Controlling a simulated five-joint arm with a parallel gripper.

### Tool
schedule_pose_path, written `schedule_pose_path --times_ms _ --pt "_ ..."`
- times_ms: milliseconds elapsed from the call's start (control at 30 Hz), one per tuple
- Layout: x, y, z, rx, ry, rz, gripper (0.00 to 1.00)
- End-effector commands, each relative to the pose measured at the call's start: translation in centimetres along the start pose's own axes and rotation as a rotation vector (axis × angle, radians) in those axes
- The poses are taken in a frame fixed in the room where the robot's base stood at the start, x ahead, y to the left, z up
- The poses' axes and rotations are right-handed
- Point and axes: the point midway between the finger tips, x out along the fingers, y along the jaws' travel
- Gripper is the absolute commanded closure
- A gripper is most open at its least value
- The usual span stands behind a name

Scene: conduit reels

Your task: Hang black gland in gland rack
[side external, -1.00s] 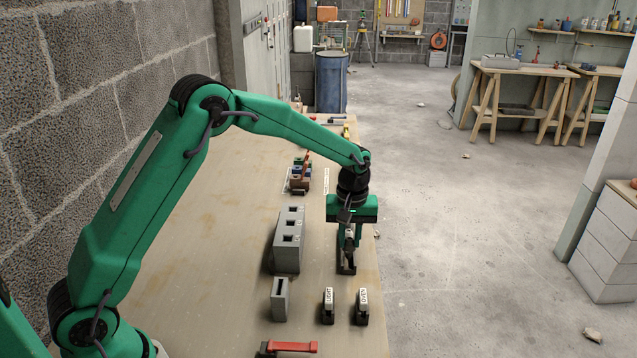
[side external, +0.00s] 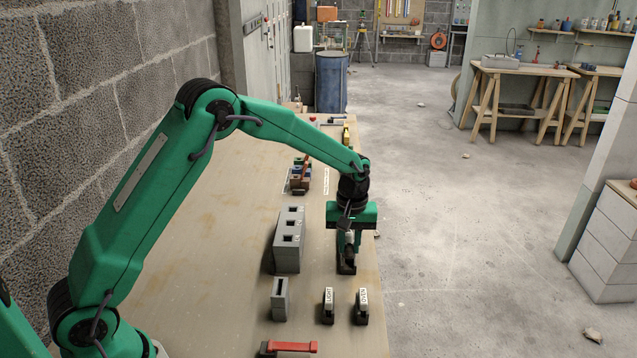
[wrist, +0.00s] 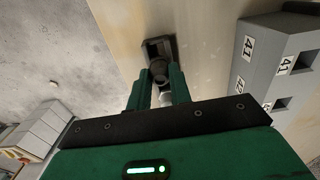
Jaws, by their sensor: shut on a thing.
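My gripper (side external: 347,262) is low over the bench's right side, its fingers shut on a dark rounded piece (wrist: 158,68), which looks like the black gland. The piece is at a black holder (wrist: 153,47), which also shows under the fingertips in the side view (side external: 346,269). The fingers hide much of the piece, and I cannot tell whether it is clear of the holder. A grey block with square openings (side external: 288,262), perhaps the gland rack, stands to the left of my gripper. It shows at the right of the wrist view (wrist: 275,65) with "41" labels.
Two labelled pieces in dark stands, one at left (side external: 328,306) and one at right (side external: 362,306), stand nearer the camera. A smaller grey slotted block (side external: 279,299) and a red-handled tool (side external: 290,347) are nearby. Coloured blocks (side external: 299,178) lie farther back. The bench's left side is clear.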

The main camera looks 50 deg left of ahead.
Motion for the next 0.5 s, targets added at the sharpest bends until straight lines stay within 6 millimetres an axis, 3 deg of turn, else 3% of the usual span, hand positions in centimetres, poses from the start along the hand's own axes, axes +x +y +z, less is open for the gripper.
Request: schedule_pose_path --times_ms 500 --pt "0.48 0.0 0.0 0.0 0.0 0.001 1.0"
